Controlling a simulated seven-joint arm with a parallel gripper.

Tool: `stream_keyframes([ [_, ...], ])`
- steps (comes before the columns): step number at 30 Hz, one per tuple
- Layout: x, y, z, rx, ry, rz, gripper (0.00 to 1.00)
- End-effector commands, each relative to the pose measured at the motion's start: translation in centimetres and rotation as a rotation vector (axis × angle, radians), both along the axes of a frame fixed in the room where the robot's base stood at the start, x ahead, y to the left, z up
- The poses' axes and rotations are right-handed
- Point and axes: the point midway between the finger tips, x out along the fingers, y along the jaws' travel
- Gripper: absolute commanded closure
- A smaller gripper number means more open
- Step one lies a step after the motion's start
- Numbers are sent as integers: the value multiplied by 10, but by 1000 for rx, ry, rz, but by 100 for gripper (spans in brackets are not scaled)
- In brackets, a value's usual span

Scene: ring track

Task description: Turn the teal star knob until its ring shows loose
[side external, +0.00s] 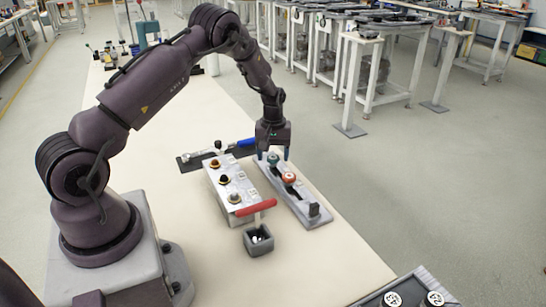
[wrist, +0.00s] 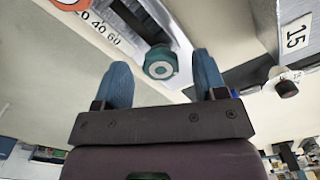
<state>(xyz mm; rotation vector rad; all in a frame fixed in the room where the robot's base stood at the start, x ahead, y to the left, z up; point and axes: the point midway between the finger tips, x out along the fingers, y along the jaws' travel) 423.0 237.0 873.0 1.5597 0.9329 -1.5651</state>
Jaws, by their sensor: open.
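The teal star knob (wrist: 160,62) sits on the grey slotted track (side external: 305,203), near its far end. My gripper (side external: 273,157) points down over that end of the track. In the wrist view its two blue fingers stand open, one on each side of the knob, with visible gaps. How deep the fingertips reach around the knob is not clear. The side view shows the knob small between the fingers.
An orange knob (side external: 289,178) sits nearer on the same track.

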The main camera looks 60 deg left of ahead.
Motion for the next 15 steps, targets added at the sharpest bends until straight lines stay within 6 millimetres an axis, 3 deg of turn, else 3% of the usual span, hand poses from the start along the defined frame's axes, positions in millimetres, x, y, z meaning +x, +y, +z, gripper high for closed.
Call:
stream_keyframes([
  [9, 1, 0, 70, 2, -5, -1, 35],
  [15, 1, 0, 103, 0, -1, -1, 35],
])
